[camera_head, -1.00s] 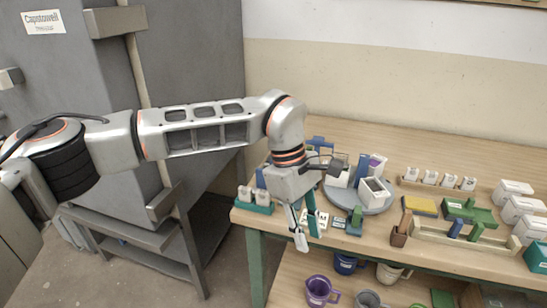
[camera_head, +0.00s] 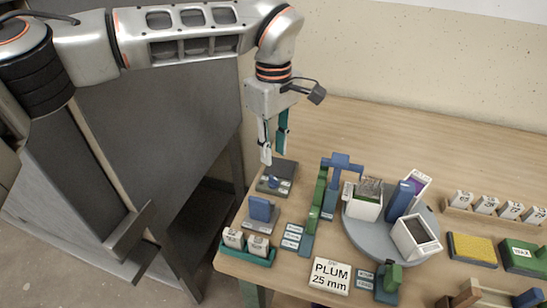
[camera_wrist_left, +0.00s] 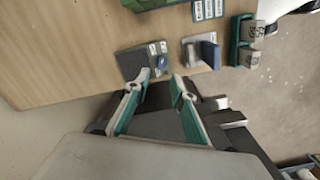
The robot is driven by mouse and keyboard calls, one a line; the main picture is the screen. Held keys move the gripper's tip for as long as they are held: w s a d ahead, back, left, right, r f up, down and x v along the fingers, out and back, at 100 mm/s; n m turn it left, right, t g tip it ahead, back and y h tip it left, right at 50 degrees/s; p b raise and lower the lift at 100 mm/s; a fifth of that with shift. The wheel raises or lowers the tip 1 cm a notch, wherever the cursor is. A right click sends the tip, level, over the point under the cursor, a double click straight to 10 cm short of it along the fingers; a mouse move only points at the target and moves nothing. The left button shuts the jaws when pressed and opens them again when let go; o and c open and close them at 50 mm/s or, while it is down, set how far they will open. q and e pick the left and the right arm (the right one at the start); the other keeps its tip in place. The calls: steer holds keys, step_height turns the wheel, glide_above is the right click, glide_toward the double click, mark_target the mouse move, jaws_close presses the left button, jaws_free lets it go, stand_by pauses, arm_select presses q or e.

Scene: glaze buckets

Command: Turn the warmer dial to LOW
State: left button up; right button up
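A dark flat plate, which looks like the warmer (camera_head: 284,172), lies near the table's left edge. A small blue knob, apparently its dial (camera_head: 272,182), sits at its front with small pale labels; their words are too small to read. The plate (camera_wrist_left: 131,64) and blue knob (camera_wrist_left: 162,63) also show in the left wrist view. My left gripper (camera_head: 272,157) hangs pointing down above and slightly behind the plate, apart from it. Its teal and white fingers (camera_wrist_left: 161,76) are spread with nothing between them. My right gripper is not in view.
A green and blue post (camera_head: 318,195) and a round grey turntable (camera_head: 412,254) stand right. The table behind is clear.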

mark_target(274, 177)
arm_select(q)
step_height(274, 177, down, 8)
steer(key=shift+s+r+b, duration=0.15)
steer(key=shift+r+b, duration=0.05)
steer(key=shift+b, duration=0.25)
jaws_close()
